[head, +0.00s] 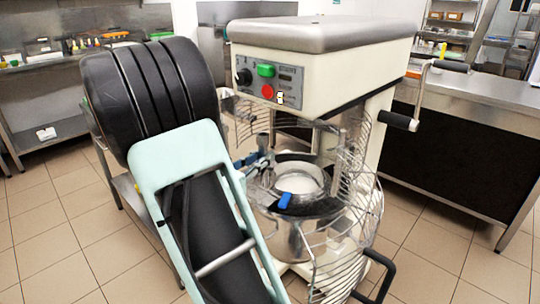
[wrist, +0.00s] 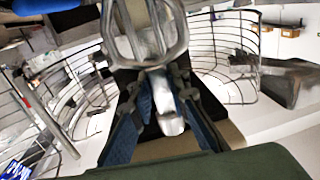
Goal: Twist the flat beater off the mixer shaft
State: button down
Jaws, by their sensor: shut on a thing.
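The mixer (head: 320,55) stands in the middle of the head view, with a red and a green button on its front. A metal bowl (head: 297,240) is below its head. In the wrist view, the flat beater (wrist: 180,45) is a grey metal frame at the top middle. My gripper (wrist: 158,82) has blue-padded fingers closed around a silver metal piece at the beater's end. In the head view, my gripper (head: 260,162) is small, above the bowl's left rim inside the guard. The joint of beater and shaft cannot be made out.
A wire guard (head: 362,195) curves around the bowl, close to my gripper. A blue piece (head: 285,200) shows at the bowl's front rim. A lever handle (head: 398,120) sticks out at the mixer's right. A steel counter (head: 485,98) stands farther right. Tiled floor is clear at front right.

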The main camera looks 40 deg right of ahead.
jog(key=w+a+r+p, duration=0.2)
jog(key=a+p, duration=0.2)
jog(key=a, duration=1.2)
jog(key=shift+t, duration=0.3)
jog(key=shift+a, duration=0.1)
dwell(0.3)
